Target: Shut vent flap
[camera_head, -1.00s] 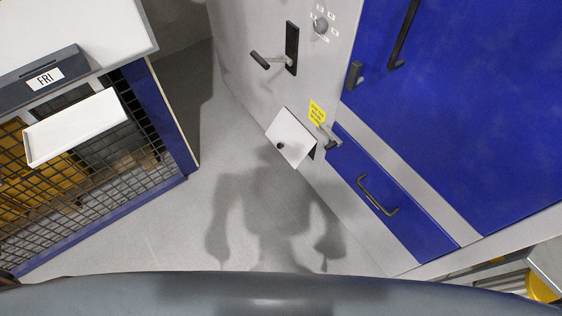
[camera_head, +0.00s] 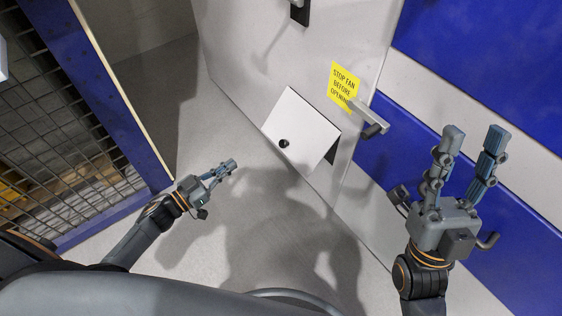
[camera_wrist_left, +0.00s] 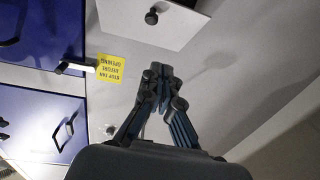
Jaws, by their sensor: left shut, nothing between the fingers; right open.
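The vent flap (camera_head: 301,127) is a white square plate with a small black knob (camera_head: 283,143). It stands out from the grey cabinet wall, with a dark gap along its right edge, so it is open. The flap also shows at the top of the left wrist view (camera_wrist_left: 150,22). My left gripper (camera_head: 230,165) is shut and empty, left of and below the flap in the head view, apart from it. My right gripper (camera_head: 474,137) is open and empty, at the right in front of the blue drawer.
A yellow sign (camera_head: 343,86) reading "STOP FAN BEFORE OPENING" is beside the flap. A lever handle (camera_head: 372,120) sticks out right of the flap. A blue-framed mesh cage (camera_head: 75,130) stands at the left. Bare floor lies between cage and cabinet.

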